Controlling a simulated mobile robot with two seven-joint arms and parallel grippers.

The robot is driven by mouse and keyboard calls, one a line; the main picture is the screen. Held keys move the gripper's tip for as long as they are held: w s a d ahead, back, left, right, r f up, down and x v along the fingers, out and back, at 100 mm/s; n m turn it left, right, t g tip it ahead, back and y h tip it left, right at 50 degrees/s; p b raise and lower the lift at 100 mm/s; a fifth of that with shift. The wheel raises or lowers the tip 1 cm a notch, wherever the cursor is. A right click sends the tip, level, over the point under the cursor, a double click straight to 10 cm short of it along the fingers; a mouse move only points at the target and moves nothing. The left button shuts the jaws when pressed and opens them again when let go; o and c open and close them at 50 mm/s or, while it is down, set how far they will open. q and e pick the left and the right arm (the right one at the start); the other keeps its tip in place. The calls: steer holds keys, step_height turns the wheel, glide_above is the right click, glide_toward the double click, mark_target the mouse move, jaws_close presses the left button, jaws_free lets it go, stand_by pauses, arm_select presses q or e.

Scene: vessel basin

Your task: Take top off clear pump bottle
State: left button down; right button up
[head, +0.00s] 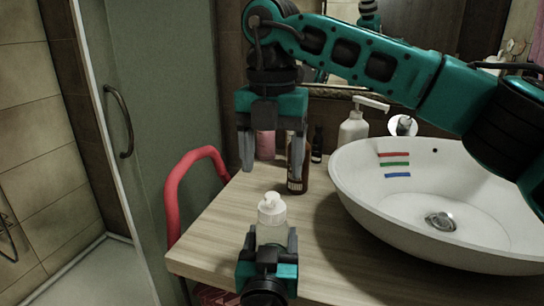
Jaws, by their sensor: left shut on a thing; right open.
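The clear pump bottle (270,234) with its white pump top (271,208) stands near the front of the wooden counter. My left gripper (268,248) is shut on the clear pump bottle, one finger on each side of its body. The lower part of the bottle is hidden behind the gripper. My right gripper (272,160) is open and empty, fingers pointing down, above and behind the pump top, apart from it.
A white basin (350,200) stands on the right of the counter (225,225). A brown bottle (297,180), a pink bottle (265,145), a small dark bottle (316,146) and a white pump bottle (352,130) stand at the back. A red rail (172,205) curves along the left edge.

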mark_target(272, 195)
steer(key=m, duration=0.7)
steer(key=shift+m, duration=0.3)
steer(key=m, duration=0.6)
steer(key=shift+f+m, duration=0.3)
steer(key=shift+f, duration=3.75)
steer(key=shift+c, duration=0.5)
